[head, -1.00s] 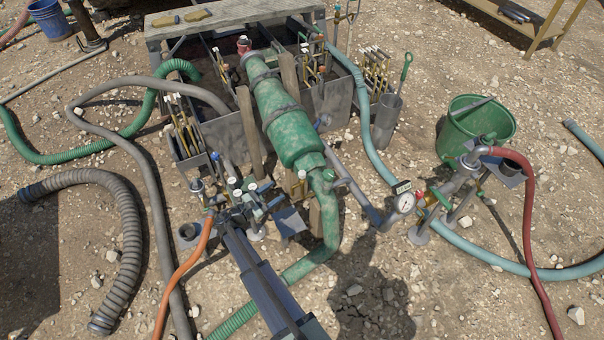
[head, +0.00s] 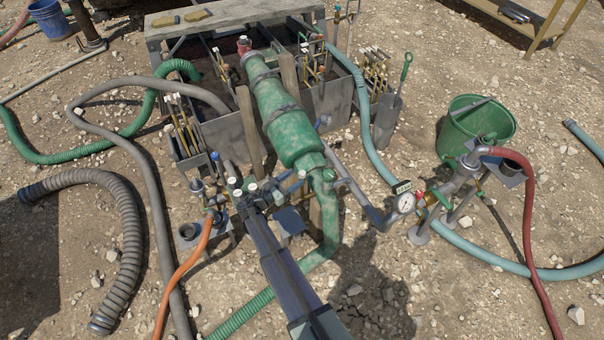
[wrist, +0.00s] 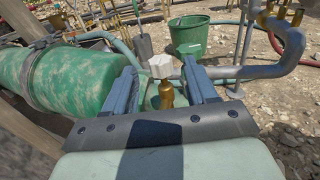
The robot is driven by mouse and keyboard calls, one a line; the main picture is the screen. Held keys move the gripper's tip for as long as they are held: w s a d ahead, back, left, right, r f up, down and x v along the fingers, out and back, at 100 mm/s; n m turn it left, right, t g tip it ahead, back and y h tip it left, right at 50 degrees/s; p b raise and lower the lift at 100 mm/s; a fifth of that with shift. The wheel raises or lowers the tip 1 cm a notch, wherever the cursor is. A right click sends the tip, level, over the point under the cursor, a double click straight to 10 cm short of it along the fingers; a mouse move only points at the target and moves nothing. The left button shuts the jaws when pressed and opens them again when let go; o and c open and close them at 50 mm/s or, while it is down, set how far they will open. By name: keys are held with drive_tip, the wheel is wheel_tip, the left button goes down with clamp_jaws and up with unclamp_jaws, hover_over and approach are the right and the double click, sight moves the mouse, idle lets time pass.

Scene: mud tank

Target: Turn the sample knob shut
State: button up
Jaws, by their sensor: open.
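In the head view a white knob (head: 302,174) beside the lower end of the green vessel (head: 290,130) appears to be the same one. My gripper (wrist: 161,72) is open, with one blue-grey finger on each side of the knob. Gaps show between the knob and both fingers. In the head view my gripper (head: 287,191) is small and partly lost among the valves.
A pressure gauge (head: 406,203) and pipe stand to the right, with a red hose (head: 529,220). A green bucket (head: 477,130) stands beyond. Several other valves and an orange hose (head: 190,262) crowd the left. A wooden post (head: 247,135) stands close by.

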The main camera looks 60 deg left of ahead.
sight(302, 173)
drive_tip(key=shift+x, duration=2.4)
drive_tip(key=c, duration=0.9)
